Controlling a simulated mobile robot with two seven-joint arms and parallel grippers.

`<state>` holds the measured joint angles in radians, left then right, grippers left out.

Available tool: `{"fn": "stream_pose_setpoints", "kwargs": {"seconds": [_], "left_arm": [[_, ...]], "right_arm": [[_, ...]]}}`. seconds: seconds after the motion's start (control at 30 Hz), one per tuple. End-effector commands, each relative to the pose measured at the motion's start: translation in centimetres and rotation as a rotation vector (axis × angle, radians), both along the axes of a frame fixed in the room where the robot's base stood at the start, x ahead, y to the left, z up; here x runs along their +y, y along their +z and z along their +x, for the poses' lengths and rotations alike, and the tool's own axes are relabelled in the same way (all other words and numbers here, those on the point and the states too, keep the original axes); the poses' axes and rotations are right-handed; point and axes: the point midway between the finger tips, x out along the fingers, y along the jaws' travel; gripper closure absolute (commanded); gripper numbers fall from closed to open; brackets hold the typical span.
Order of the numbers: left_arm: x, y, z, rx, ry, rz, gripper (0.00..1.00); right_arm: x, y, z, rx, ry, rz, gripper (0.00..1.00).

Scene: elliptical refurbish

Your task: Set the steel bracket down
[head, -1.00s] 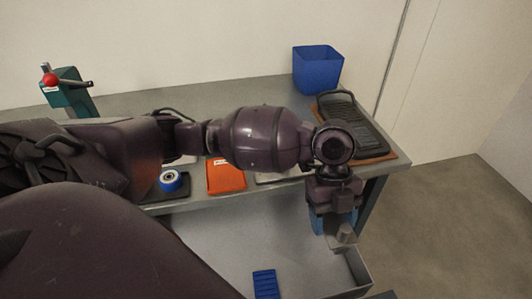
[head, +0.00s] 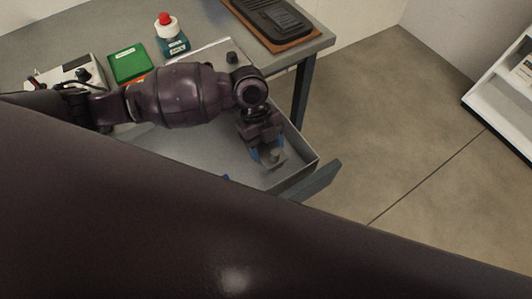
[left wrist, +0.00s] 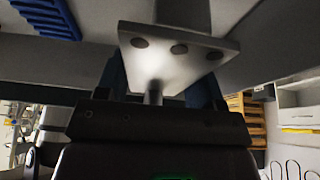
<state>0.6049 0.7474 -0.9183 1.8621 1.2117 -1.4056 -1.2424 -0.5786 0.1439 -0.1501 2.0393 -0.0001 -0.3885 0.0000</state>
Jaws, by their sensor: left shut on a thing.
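My left gripper (head: 264,148) points down over the right end of the open grey drawer (head: 304,176). It is shut on the steel bracket (head: 276,161), whose grey metal end shows below the blue fingers. In the left wrist view the bracket (left wrist: 178,62) is a flat plate with several dark holes and an upright part, held in front of the fingers (left wrist: 160,88). The bracket appears to be above the drawer floor; whether it touches anything is unclear. My right gripper is not in view.
A blue ribbed piece (left wrist: 48,16) lies in the drawer, nearly hidden in the head view. A white shelf (head: 505,85) stands at right beyond clear floor.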

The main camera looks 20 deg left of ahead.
Motion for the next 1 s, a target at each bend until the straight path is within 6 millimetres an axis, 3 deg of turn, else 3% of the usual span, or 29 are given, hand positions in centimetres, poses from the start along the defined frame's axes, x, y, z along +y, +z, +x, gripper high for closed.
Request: {"fn": "stream_pose_setpoints", "kwargs": {"seconds": [0.23, 0.5, 0.9, 0.93, 1.0], "left_arm": [[-0.1, -1.2, 0.0, -0.001, -0.001, -0.001, 0.79], [0.0, -4.7, 0.0, 0.001, 0.000, -0.001, 0.79], [0.0, -5.1, 0.0, -0.002, 0.000, -0.001, 0.79], [0.0, -5.2, 0.0, -0.001, 0.000, 0.001, 0.37], [0.0, -5.1, 0.0, -0.002, -0.001, 0.000, 0.26]], "right_arm": [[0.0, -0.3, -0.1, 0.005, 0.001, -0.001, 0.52], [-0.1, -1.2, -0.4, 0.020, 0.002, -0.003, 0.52], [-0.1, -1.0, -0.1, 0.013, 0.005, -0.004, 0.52], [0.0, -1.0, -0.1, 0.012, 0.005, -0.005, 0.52], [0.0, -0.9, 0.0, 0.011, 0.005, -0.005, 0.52]]}}
